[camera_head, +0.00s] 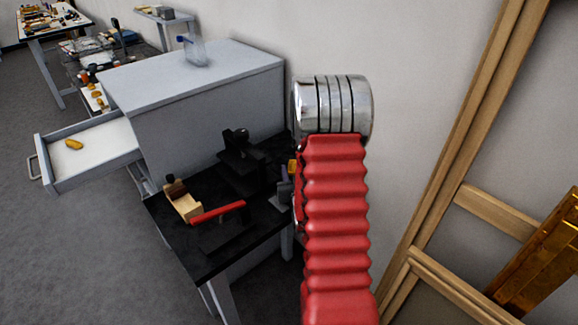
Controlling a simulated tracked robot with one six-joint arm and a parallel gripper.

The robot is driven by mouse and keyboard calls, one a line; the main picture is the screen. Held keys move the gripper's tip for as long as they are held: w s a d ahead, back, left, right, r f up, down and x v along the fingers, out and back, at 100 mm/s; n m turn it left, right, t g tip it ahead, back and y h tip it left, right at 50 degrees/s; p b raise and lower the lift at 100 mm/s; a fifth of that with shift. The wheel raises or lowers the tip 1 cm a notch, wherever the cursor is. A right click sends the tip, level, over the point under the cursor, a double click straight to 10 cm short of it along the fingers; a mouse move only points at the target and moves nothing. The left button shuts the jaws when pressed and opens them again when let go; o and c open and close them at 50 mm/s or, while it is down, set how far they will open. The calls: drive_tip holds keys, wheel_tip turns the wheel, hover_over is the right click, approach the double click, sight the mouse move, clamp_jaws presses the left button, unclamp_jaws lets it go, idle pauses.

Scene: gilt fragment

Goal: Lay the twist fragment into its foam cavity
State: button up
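An open drawer (100,158) with a pale lining juts out on the left of a grey cabinet. One small gold-yellow piece (74,145) lies in it; I cannot tell whether it is the twist fragment or whether it sits in a cavity. My red bellows-covered arm rises through the middle and hides what is behind it. A grey part that looks like my gripper (284,192) shows at the arm's left edge, mostly hidden. A small orange-gold bit (292,167) shows just above it; whether it is held is unclear. No foam cavity can be made out.
A black-topped bench (225,243) stands before the grey cabinet (205,95), with a wooden block (183,202), a red bar (217,212) and a dark fixture (240,160). A clear container (194,50) stands on the cabinet. A wooden frame (455,150) leans at right. Floor at left is clear.

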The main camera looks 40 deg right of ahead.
sight(293, 169)
drive_tip(key=shift+w, duration=0.1)
drive_tip(key=shift+c, duration=0.3)
clamp_jaws()
idle(0.4)
drive_tip(key=shift+r, duration=0.15)
drive_tip(key=shift+r, duration=4.85)
